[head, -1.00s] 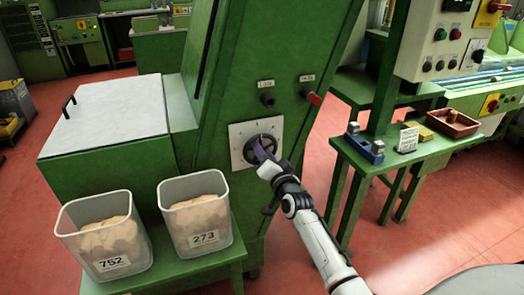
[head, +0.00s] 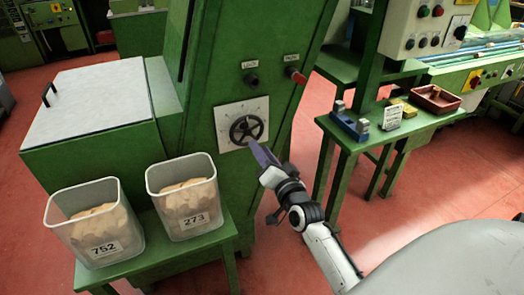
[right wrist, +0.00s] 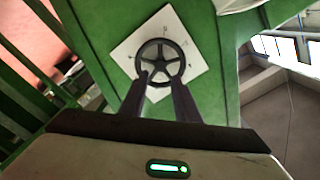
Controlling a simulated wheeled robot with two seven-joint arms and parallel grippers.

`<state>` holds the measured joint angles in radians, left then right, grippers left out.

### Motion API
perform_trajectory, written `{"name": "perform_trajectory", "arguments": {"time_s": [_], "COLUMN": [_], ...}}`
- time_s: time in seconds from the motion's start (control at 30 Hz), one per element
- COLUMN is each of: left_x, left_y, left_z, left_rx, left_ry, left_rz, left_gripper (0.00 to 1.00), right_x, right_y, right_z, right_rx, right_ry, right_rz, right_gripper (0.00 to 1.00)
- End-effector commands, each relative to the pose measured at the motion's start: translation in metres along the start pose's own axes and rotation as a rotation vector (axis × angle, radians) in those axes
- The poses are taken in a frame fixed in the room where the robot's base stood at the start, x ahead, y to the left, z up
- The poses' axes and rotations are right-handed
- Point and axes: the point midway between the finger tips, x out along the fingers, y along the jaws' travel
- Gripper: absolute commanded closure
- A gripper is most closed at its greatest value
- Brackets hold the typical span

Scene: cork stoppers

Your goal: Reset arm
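The black handwheel (head: 247,129) sits on a white dial plate (head: 228,112) on the front of the green machine. My right gripper (head: 258,153) is just in front of it, its fingertips by the wheel's lower right edge in the head view. In the right wrist view the two dark fingers (right wrist: 157,88) stand apart with nothing held between them. I cannot tell the exact gap to the wheel. My left gripper is not in view.
Two clear bins of corks, marked 752 (head: 96,240) and 273 (head: 186,216), stand on a green bench at left. A green side table (head: 375,135) at right holds a blue fixture (head: 349,124) and a red tray (head: 433,104). Red floor lies between.

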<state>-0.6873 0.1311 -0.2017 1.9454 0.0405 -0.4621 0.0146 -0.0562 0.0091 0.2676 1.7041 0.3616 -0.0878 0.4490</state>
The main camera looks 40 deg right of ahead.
Motion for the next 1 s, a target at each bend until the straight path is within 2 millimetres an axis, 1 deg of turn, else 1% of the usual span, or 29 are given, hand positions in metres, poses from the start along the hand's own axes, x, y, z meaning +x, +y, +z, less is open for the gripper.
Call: {"name": "perform_trajectory", "arguments": {"time_s": [0.1,0.57,0.67,0.77,0.87,0.9,0.97,1.0], "left_x": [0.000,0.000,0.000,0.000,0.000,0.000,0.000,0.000], "left_y": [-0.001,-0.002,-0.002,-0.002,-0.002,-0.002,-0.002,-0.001], "left_z": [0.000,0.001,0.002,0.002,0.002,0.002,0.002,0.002], "left_rx": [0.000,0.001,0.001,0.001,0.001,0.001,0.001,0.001], "left_ry": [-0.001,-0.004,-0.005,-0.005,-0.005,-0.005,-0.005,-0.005], "left_rz": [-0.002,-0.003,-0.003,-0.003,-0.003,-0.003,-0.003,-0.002], "left_gripper": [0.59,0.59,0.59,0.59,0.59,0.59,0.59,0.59], "right_x": [-0.003,-0.003,-0.009,-0.029,-0.068,-0.088,-0.121,-0.145], "right_y": [0.000,0.000,0.002,0.008,0.018,0.023,0.030,0.034], "right_z": [-0.001,0.000,0.011,0.045,0.097,0.120,0.152,0.172], "right_rx": [0.000,-0.001,-0.030,-0.123,-0.273,-0.338,-0.436,-0.496], "right_ry": [0.001,0.000,-0.030,-0.121,-0.271,-0.340,-0.445,-0.512], "right_rz": [-0.001,0.000,0.004,0.012,0.015,0.012,0.003,-0.006], "right_gripper": [0.71,0.71,0.71,0.71,0.71,0.71,0.71,0.71]}}
